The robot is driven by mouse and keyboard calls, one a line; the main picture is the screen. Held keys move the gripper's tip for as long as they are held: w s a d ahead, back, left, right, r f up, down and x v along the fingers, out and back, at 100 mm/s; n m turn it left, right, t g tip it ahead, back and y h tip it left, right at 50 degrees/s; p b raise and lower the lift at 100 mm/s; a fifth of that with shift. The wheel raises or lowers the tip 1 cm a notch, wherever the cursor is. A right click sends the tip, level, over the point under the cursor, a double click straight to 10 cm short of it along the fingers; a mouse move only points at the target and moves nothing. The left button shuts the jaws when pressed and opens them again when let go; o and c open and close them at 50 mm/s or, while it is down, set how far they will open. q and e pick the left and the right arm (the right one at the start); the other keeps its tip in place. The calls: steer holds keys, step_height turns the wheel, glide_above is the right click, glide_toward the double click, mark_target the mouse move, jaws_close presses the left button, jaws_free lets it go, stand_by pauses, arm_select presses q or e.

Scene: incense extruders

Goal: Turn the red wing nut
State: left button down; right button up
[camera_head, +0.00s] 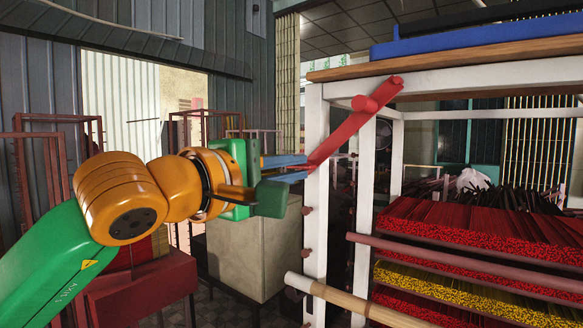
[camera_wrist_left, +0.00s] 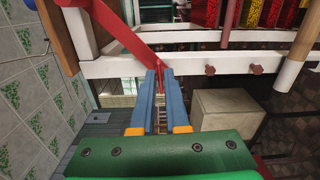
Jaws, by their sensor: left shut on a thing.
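The red wing nut (camera_head: 345,130) is a long red bar slanting from upper right to lower left, with a round red knob near its upper part. It sits against the white frame (camera_head: 316,200) under the wooden top. My left gripper (camera_head: 304,168) comes in from the left, its blue fingers shut on the lower left end of the bar. In the left wrist view the blue fingertips (camera_wrist_left: 160,74) meet around the lower end of the red wing nut (camera_wrist_left: 125,40), partly hiding it. My right gripper is in neither view.
Racks of red and yellow incense sticks (camera_head: 470,230) stand at the right. Wooden rollers (camera_head: 350,300) stick out at the lower front of the frame. A beige box (camera_head: 255,245) stands below and behind my left gripper. A wooden tabletop (camera_head: 450,58) runs above.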

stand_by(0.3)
arm_select(q)
steer(key=c, duration=0.9)
jaws_free()
steer(key=b+v, duration=0.3)
steer(key=v, duration=0.4)
steer(key=shift+b, duration=0.35)
steer(key=shift+w, duration=0.1)
